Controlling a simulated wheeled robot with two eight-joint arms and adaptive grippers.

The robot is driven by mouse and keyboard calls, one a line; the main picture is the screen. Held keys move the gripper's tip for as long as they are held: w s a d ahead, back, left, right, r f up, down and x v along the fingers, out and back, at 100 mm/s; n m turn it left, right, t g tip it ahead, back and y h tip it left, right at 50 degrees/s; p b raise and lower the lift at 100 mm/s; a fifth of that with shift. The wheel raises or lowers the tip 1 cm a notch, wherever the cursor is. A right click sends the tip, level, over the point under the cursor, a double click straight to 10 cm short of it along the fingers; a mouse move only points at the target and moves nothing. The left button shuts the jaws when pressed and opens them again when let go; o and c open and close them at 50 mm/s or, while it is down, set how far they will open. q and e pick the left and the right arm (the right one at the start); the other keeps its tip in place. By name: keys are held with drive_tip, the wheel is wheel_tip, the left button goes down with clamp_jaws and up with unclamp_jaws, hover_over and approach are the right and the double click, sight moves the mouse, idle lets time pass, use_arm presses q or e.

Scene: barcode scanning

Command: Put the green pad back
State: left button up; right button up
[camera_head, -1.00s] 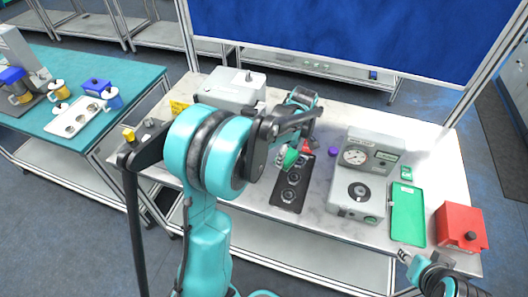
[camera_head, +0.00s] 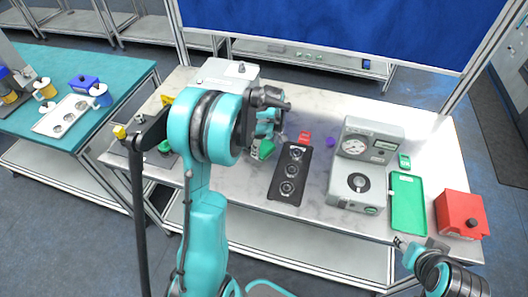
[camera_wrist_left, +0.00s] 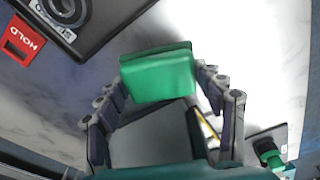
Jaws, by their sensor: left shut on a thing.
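The green pad (camera_wrist_left: 158,75) is between the fingers of my left gripper (camera_wrist_left: 160,92) in the left wrist view, which is shut on it. In the head view the pad (camera_head: 264,149) shows as a small green patch below my left gripper (camera_head: 268,137), just left of the black tray (camera_head: 274,186). My left arm hides part of the gripper. A green knob (camera_head: 165,146) stands on a dark plate at the table's left; it also shows in the left wrist view (camera_wrist_left: 268,150). My right gripper (camera_head: 408,245) is at the lower right, near the table's front edge; its fingers are unclear.
The black tray holds several round parts, with a red tag (camera_head: 304,138) behind it. A grey gauge machine (camera_head: 355,185), a green tray (camera_head: 408,203) and a red box (camera_head: 460,214) stand to the right. A white box (camera_head: 225,76) is at the back left. Bare table lies around the pad.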

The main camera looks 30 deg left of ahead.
sight(265, 147)
use_arm(q)
wheel_tip(265, 147, down, 3)
drive_tip(key=shift+w+f+b, duration=0.1)
drive_tip(key=shift+b, duration=0.2)
drive_tip(key=o, duration=1.1)
